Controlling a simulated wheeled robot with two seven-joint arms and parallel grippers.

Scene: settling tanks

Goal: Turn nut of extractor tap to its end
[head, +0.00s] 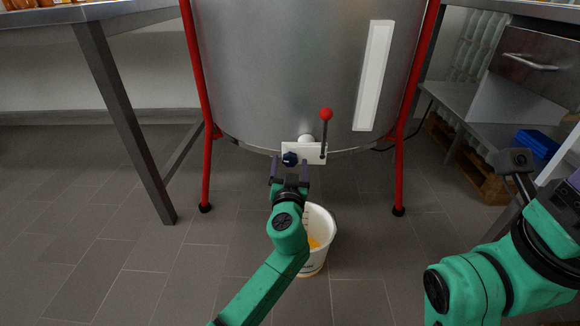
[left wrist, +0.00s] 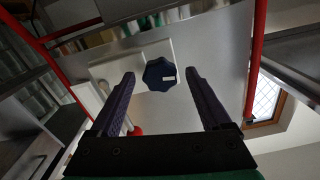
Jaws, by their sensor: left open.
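The extractor tap (head: 313,149) is a white plate low on the front of the steel drum. Its nut (head: 289,159) is a dark blue lobed knob at the plate's left end. In the left wrist view the nut (left wrist: 160,74) is centred, in front of the pale plate (left wrist: 108,68). My left gripper (head: 290,166) is open just in front of the nut, one finger to each side. In the left wrist view its fingertips (left wrist: 159,77) flank the nut with a gap on both sides.
A black lever with a red ball (head: 326,114) stands up at the tap's right end. A white bucket (head: 322,222) with something orange inside stands on the floor below. Red legs (head: 400,180) flank the drum (head: 290,70). A metal table (head: 120,115) is at the left.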

